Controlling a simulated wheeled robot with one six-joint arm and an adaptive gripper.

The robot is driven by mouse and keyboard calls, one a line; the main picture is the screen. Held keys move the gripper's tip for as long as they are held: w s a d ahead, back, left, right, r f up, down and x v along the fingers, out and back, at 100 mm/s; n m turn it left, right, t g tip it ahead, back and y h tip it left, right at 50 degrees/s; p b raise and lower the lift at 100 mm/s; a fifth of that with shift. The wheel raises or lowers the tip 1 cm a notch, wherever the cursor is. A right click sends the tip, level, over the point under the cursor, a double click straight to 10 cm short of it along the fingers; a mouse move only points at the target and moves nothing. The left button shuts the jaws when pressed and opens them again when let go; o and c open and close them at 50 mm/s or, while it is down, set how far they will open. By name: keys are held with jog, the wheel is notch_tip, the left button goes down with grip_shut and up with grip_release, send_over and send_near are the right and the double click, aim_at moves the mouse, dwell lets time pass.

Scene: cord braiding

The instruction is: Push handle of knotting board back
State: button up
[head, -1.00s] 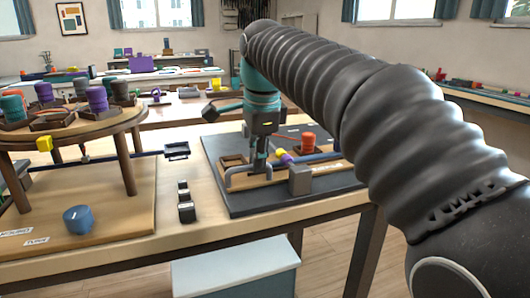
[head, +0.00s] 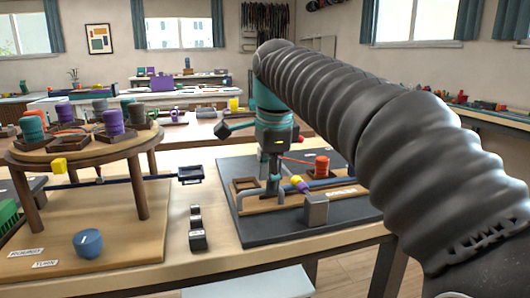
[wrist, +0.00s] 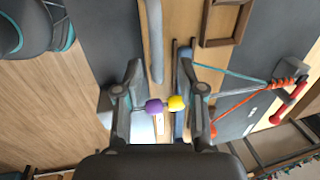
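The knotting board (head: 262,234) is a dark slab with a wooden strip, lying on the table right of centre in the head view. A grey-blue bent bar, which looks like its handle (head: 241,203), stands at its left front. My gripper (head: 272,183) points down over the board beside this bar. In the wrist view my gripper (wrist: 156,92) has its fingers apart. The grey bar (wrist: 155,45) shows in the gap ahead of them. A purple bead (wrist: 155,106) and a yellow bead (wrist: 176,103) also show between the fingers; I cannot tell whether anything touches.
An orange spool (head: 321,166) and a grey block (head: 316,211) are on the board. A round braiding stand (head: 83,150) with several spools is at the left.

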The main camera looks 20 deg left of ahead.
notch_tip(320, 180, up, 11)
jog(key=s+d, duration=0.1)
jog(key=s, duration=0.1)
jog(key=shift+f, duration=0.2)
jog(key=shift+d, duration=0.1)
jog(key=d+f+n, duration=0.1)
jog(key=d, duration=0.2)
jog(key=d+f+n, duration=0.1)
jog(key=d, duration=0.2)
jog(key=s+d+f+n+t, duration=0.1)
jog(key=d, duration=0.2)
jog(key=shift+d+f, duration=0.1)
jog(key=shift+d, duration=0.15)
jog(key=s+d+f+n+t, duration=0.1)
jog(key=s+d+f+n, duration=0.2)
jog(key=f, duration=0.6)
jog(key=s+d+f+n+t, duration=0.1)
jog(key=s+d+f+n, duration=0.2)
jog(key=s+d+f, duration=0.5)
jog(key=s+d+f+n+h, duration=0.1)
jog(key=s+d+f+n, duration=0.1)
jog(key=s+d+f, duration=0.3)
jog(key=d+f, duration=0.3)
jog(key=f, duration=0.1)
jog(key=shift+s+f+n+t, duration=0.35)
jog(key=shift+f+n+t, duration=0.05)
